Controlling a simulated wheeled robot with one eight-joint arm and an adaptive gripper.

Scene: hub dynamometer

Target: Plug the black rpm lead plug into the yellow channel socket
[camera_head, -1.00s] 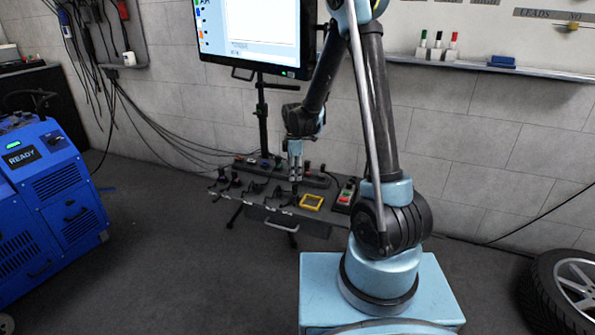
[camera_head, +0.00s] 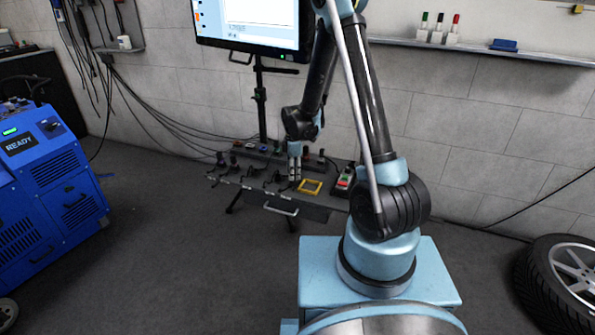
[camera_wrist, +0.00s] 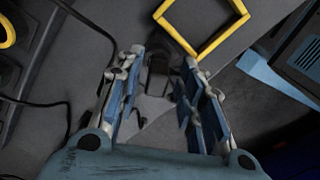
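My gripper (camera_head: 295,175) points down over the dark bench, just left of a yellow square frame. In the wrist view my gripper (camera_wrist: 163,58) has its two blue-padded fingers apart. A dark, plug-like piece (camera_wrist: 158,72) shows between the fingertips, with a gap visible on both sides; I cannot tell for sure that it is the rpm lead plug. A yellow ring (camera_wrist: 6,32) at the left edge of the wrist view may be the yellow channel socket.
The yellow square frame (camera_head: 311,186) lies flat on the bench (camera_head: 305,211). Several dark leads cross the bench to its left. A box with red and green buttons (camera_head: 345,178) stands at the right end. The monitor (camera_head: 250,28) rises behind. Open floor lies in front.

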